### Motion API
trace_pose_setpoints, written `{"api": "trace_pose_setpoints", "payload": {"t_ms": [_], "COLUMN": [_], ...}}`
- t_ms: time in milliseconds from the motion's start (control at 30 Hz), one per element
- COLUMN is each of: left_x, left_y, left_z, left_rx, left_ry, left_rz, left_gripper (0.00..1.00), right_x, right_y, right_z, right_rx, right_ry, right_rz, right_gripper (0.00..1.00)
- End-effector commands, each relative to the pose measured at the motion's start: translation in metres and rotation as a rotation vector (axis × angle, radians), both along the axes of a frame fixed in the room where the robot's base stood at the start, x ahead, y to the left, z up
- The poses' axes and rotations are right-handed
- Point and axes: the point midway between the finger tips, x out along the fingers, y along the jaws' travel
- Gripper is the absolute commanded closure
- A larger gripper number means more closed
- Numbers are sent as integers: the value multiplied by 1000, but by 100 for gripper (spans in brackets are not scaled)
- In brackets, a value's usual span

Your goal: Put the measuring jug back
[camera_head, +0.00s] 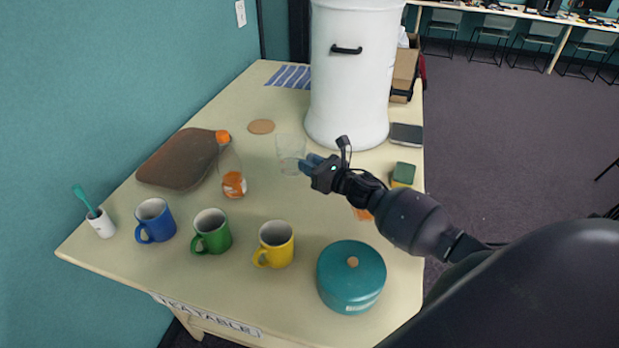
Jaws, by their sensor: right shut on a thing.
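The measuring jug (289,150) is a clear, see-through vessel near the middle of the table in the head view. My right gripper (307,164) reaches in from the right and is shut on the jug at its right side. The jug looks upright. I cannot tell whether its base touches the tabletop. My left gripper is not in view.
A white barrel (355,85) stands behind the jug. A round cork mat (261,126) and striped cloth (289,77) lie farther back. Mugs (277,244) and a teal pot (351,278) stand in front.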

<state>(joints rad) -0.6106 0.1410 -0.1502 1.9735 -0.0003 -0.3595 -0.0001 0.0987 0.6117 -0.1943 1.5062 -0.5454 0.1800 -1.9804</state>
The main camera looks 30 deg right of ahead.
Motion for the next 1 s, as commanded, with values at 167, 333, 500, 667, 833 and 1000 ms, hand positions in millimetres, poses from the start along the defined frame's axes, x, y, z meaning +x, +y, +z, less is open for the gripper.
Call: {"api": "trace_pose_setpoints", "payload": {"t_ms": [167,333,500,667,833,1000], "left_x": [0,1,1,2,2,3], "left_y": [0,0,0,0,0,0], "left_z": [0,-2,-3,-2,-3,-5], "left_rx": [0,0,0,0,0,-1], "left_ry": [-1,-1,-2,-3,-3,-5], "left_rz": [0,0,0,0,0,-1], "left_gripper": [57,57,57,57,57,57], "right_x": [0,0,0,0,0,0], "right_y": [0,0,0,0,0,0], "right_z": [-10,-30,-44,-44,-46,-48], "right_rx": [0,2,2,1,0,-1], "right_ry": [-1,0,-2,-3,-2,-1], "right_rz": [1,-1,0,2,1,1], "right_gripper": [100,100,100,100,100,68]}}
